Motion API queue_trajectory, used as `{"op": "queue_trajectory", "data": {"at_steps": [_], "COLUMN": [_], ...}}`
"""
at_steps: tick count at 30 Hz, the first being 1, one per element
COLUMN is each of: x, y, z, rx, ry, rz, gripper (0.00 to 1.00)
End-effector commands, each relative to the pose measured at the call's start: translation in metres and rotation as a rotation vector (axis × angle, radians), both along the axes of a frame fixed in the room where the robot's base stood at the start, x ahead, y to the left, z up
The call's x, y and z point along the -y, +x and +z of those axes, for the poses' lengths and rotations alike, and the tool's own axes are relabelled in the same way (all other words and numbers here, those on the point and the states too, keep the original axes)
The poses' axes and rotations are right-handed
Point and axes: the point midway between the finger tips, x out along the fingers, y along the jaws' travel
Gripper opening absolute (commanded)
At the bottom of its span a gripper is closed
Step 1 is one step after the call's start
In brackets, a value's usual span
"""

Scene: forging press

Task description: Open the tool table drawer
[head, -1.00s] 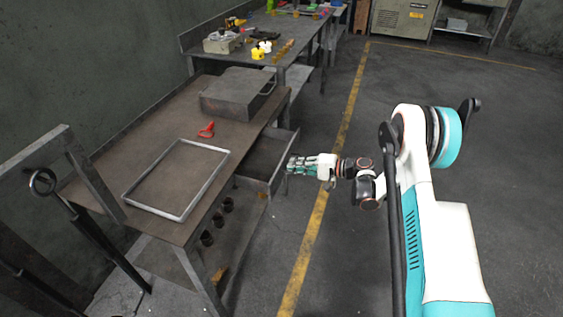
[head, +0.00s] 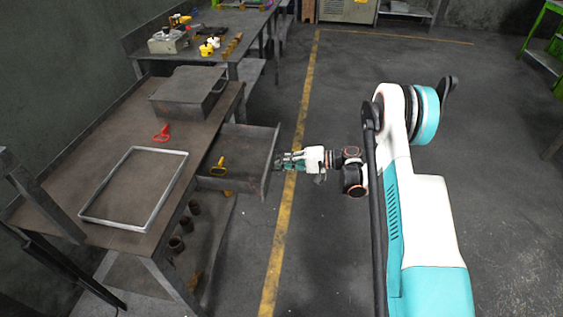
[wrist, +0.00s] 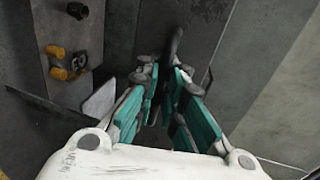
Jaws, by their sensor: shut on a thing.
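The tool table (head: 92,213) stands at the left in the head view. Its grey metal drawer (head: 246,142) is pulled well out toward the right, and a yellow tool (head: 218,166) lies inside it. My gripper (head: 281,161) is at the front panel of the drawer, shut on its edge or handle. In the wrist view my gripper's teal fingers (wrist: 160,110) close around a dark narrow piece (wrist: 176,45). The exact contact is partly hidden by the fingers.
On the table top are a metal box (head: 185,92), a red tool (head: 162,132) and a rectangular metal frame (head: 135,190). Several dark cups stand on the lower shelf. A second bench (head: 225,60) is behind. The floor to the right is clear.

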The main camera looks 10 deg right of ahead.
Motion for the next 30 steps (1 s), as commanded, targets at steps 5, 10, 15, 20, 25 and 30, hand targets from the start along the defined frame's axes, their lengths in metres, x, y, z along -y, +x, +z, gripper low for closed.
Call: {"op": "queue_trajectory", "data": {"at_steps": [5,10,15,20,25,30], "x": [0.0,0.0,0.002,0.017,0.048,0.079], "y": [0.0,0.0,0.0,-0.005,-0.016,-0.027], "z": [0.001,0.0,0.001,0.004,0.011,0.018], "rx": [0.001,0.001,0.001,0.0,-0.001,0.0], "ry": [0.001,0.001,0.001,0.0,0.001,0.001], "rz": [-0.001,-0.001,-0.001,-0.004,-0.005,-0.004], "gripper": [0.29,0.29,0.29,0.29,0.29,0.29]}}
